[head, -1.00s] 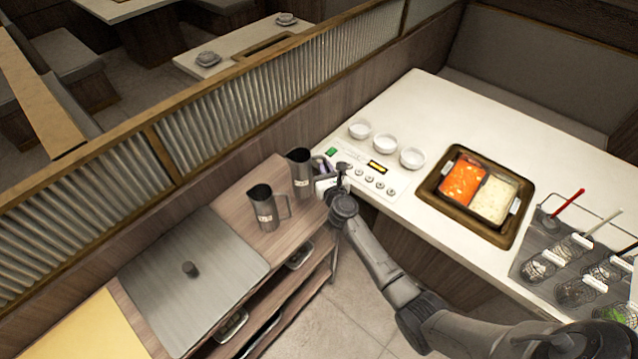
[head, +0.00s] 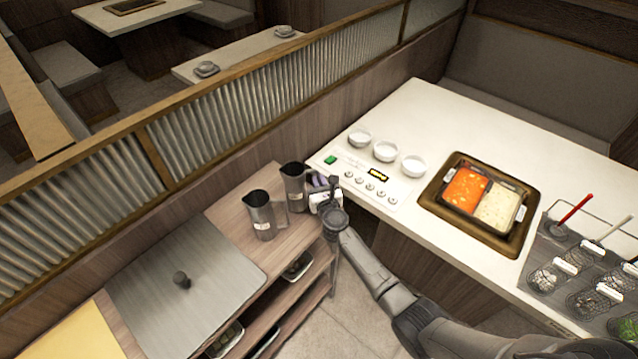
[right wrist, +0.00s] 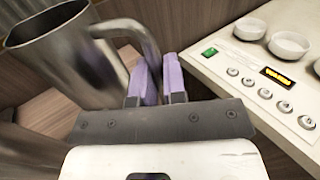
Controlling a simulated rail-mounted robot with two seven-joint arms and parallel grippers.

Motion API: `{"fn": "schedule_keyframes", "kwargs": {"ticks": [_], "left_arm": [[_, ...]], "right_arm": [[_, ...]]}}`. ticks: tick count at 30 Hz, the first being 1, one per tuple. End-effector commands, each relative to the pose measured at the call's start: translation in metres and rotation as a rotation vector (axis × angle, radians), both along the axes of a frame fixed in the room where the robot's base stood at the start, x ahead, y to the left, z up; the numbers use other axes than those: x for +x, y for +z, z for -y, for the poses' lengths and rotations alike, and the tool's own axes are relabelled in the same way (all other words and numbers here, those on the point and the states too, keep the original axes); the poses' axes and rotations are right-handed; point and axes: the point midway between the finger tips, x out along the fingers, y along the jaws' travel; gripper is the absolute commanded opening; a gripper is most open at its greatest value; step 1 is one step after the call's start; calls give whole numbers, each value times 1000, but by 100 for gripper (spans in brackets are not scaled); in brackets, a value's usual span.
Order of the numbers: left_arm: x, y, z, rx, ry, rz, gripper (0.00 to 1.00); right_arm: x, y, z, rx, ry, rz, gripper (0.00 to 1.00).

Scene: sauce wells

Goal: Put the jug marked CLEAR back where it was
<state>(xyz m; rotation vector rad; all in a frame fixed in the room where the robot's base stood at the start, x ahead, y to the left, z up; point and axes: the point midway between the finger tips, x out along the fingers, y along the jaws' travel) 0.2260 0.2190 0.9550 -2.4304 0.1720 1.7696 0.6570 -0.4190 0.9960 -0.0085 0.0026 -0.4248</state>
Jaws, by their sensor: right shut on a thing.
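Two steel jugs stand out in the head view at the cart's far end. The farther jug (head: 294,190) has its handle between the purple fingers of my right gripper (head: 317,183). The right wrist view shows this jug (right wrist: 70,65) upright or slightly tilted, its handle in my right gripper (right wrist: 158,82). I cannot tell whether its base touches the wooden top. The nearer jug (head: 261,216) stands upright on the cart top (head: 232,212), close to the held one. Both carry small pale labels that I cannot read. My left gripper is out of view.
A ribbed partition (head: 250,100) runs behind the cart.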

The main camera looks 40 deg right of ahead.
Motion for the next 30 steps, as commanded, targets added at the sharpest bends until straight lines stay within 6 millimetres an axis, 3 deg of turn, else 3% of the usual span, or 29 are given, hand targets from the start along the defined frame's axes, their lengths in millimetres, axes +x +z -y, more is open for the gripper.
{"fn": "schedule_keyframes", "kwargs": {"ticks": [5,6,14,24,30], "left_arm": [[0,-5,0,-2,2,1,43],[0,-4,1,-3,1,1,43],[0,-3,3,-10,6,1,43],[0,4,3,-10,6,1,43],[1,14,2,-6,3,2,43]], "right_arm": [[0,-5,0,1,0,2,0],[0,-4,0,1,0,0,14],[0,-4,0,0,0,0,37],[0,4,0,-1,0,0,37],[-31,2,-14,2,0,-1,37]]}}
